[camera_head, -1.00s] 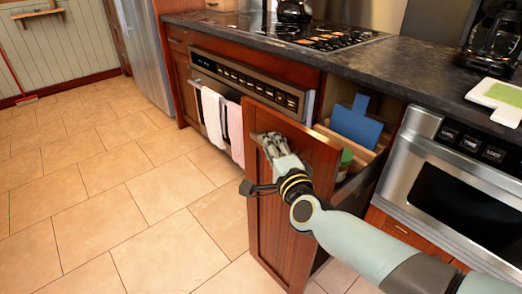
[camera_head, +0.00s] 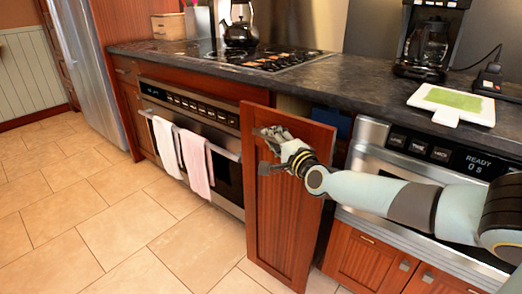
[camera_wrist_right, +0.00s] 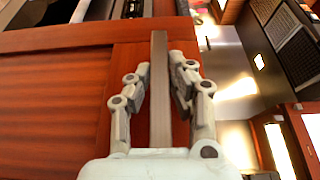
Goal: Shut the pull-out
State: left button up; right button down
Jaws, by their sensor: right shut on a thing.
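The pull-out (camera_head: 288,220) is a tall reddish-brown wooden front under the counter. It stands out from the cabinet, with a dark gap along its right side. A bit of something blue (camera_head: 345,126) shows behind its upper right; the other contents are hidden. My right gripper (camera_head: 268,150) is at the upper part of the front. In the right wrist view its two fingers (camera_wrist_right: 161,70) are shut on a flat grey metal handle (camera_wrist_right: 159,110), one on each side. My left gripper is in neither view.
An oven with towels (camera_head: 197,165) on its bar is left of the pull-out. A microwave (camera_head: 400,170) is built in at the right, behind my right arm. The dark counter (camera_head: 340,85) runs above. The tiled floor (camera_head: 100,220) at left is clear.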

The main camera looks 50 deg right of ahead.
aim_at(317, 147)
jog(key=d+b, duration=0.1)
jog(key=d, duration=0.1)
jog(key=d+b, duration=0.1)
jog(key=d, duration=0.2)
jog(key=d+b, duration=0.1)
jog(key=d, duration=0.2)
jog(key=shift+w+d, duration=0.15)
jog(key=shift+w, duration=0.15)
jog(key=c, duration=1.2)
grip_release()
jog(key=shift+c, duration=0.2)
jog(key=v, duration=1.2)
